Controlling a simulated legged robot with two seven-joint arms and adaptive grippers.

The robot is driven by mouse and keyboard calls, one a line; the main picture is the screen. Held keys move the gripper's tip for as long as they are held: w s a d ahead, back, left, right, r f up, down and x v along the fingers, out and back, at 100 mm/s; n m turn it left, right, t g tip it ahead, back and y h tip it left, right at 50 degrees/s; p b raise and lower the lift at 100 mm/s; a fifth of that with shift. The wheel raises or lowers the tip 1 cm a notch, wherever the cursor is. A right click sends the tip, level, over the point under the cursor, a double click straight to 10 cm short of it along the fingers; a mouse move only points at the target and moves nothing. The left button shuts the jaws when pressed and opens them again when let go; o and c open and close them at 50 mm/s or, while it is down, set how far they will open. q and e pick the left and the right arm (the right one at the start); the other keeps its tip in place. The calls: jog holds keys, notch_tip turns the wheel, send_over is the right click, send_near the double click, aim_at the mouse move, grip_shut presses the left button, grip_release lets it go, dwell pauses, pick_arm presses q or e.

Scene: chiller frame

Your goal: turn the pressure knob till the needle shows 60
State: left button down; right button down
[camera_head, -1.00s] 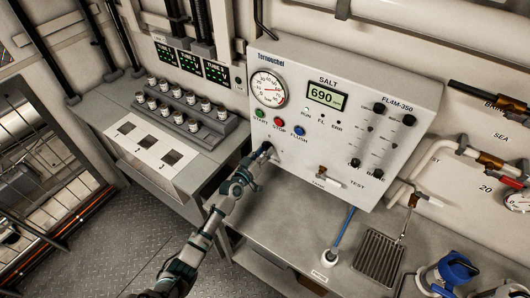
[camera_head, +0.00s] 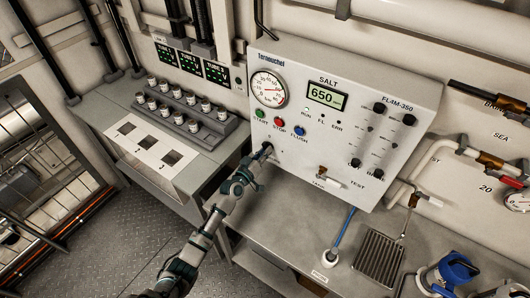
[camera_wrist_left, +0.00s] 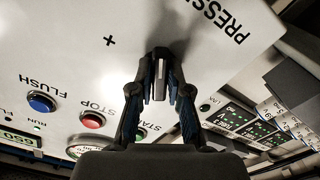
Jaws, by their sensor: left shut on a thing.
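The round white pressure gauge (camera_head: 268,89) is at the upper left of the panel face. Its needle points to the right side of the dial, but the exact value is too small to read. The pressure knob (camera_head: 268,148) is low on the panel's left side, mostly covered by my left gripper (camera_head: 261,155). In the left wrist view the fingers of my left gripper (camera_wrist_left: 160,77) are closed around the dark knob (camera_wrist_left: 160,56), beside the upside-down PRESS lettering. My right gripper is in neither view.
The green, red and blue buttons (camera_head: 299,131) sit just above my left gripper. The SALT display (camera_head: 326,96) reads 650. A rack of several capped vials (camera_head: 188,112) stands on the bench at left.

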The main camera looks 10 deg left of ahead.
pick_arm(q)
jog(key=c, duration=1.2)
grip_release()
jog(key=shift+o, duration=0.4)
jog(key=shift+w+a, duration=0.1)
jog(key=v, duration=1.2)
jog(key=shift+f, duration=0.2)
